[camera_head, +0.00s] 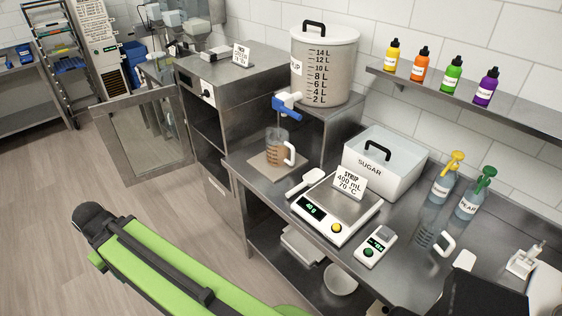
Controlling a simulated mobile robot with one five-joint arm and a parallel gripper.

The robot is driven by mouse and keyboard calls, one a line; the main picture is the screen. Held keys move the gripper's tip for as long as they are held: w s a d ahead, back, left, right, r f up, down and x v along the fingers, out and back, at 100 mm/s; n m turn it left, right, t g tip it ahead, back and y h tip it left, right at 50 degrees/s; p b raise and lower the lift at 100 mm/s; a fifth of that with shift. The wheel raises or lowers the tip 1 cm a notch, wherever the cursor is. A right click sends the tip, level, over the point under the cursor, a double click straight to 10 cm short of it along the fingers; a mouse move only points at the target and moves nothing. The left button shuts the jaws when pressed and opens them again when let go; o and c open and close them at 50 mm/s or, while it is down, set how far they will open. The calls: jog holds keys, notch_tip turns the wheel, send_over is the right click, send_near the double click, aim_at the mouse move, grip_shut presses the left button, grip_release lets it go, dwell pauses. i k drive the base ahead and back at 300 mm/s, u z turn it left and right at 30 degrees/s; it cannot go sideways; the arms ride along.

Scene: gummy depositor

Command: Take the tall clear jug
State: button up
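A tall clear jug (426,234) with a white handle stands on the steel worktop at the right, in front of two pump bottles. It looks empty, and its see-through upper part is hard to make out against the steel. A second clear jug (276,150), with markings, a white handle and brown contents, stands on a tan square pad below the blue tap. My green and black arm crosses the lower left, well apart from both jugs. I cannot make out my gripper.
A scale (337,208), a small meter (375,246) and a white sugar bin (384,162) are left of the clear jug. Pump bottles (466,206) stand close behind it. An open door (147,130) juts over the floor.

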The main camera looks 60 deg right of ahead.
aim_at(277, 145)
jog(key=u, duration=5.65)
jog(key=k, duration=0.9)
jog(key=z, duration=5.75)
